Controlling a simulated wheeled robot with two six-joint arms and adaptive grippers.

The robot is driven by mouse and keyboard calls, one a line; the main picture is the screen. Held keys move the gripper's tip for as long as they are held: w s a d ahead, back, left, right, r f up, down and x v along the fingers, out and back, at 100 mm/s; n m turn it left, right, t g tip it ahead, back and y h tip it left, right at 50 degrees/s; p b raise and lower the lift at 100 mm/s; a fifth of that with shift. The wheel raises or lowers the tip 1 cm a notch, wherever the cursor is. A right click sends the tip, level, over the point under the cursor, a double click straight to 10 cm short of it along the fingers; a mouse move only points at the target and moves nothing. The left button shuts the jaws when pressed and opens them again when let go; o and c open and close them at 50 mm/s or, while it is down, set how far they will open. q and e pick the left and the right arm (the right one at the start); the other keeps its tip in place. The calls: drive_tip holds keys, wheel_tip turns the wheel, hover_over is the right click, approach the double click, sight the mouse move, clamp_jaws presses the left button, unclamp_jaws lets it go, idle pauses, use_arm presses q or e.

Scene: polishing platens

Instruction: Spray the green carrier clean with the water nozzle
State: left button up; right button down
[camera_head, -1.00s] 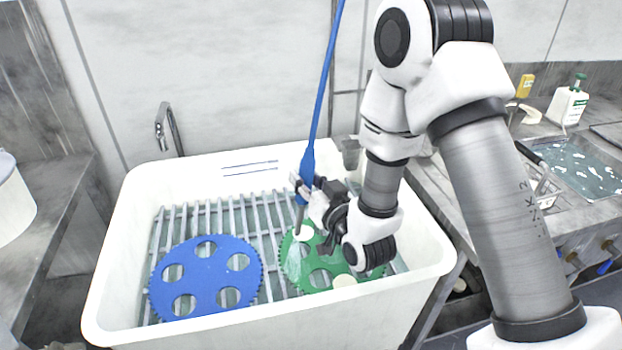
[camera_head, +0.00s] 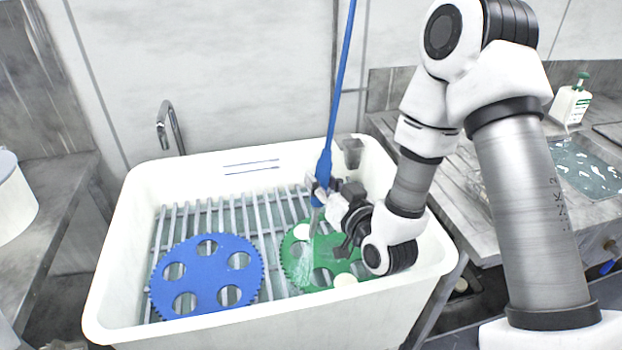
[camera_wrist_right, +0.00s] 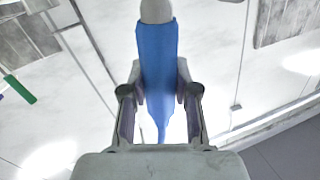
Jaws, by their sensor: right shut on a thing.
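The green carrier (camera_head: 303,272) is a toothed disc with holes, lying on the slatted rack on the right side of the white sink. My right gripper (camera_head: 319,190) is above its back edge, shut on the blue water nozzle (camera_head: 324,166), whose hose rises out of the top of the head view. Water sprays from the nozzle tip down onto the carrier's left part. White patches show on the carrier, one (camera_head: 345,280) near its front edge. My gripper and wrist hide part of its right side. In the right wrist view the blue nozzle (camera_wrist_right: 156,60) sits between the fingers. My left gripper is not in view.
A blue carrier (camera_head: 207,262) with holes lies on the rack (camera_head: 183,222) left of the green one. The white sink (camera_head: 112,235) has raised walls all round. A tap (camera_head: 168,125) stands behind it. A basin and a bottle (camera_head: 570,104) are at the right.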

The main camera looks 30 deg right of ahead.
drive_tip(key=s+d+p, duration=0.6)
drive_tip(key=s+p, duration=0.1)
drive_tip(key=p, duration=0.1)
drive_tip(key=shift+p, duration=0.4)
idle(0.4)
idle(0.4)
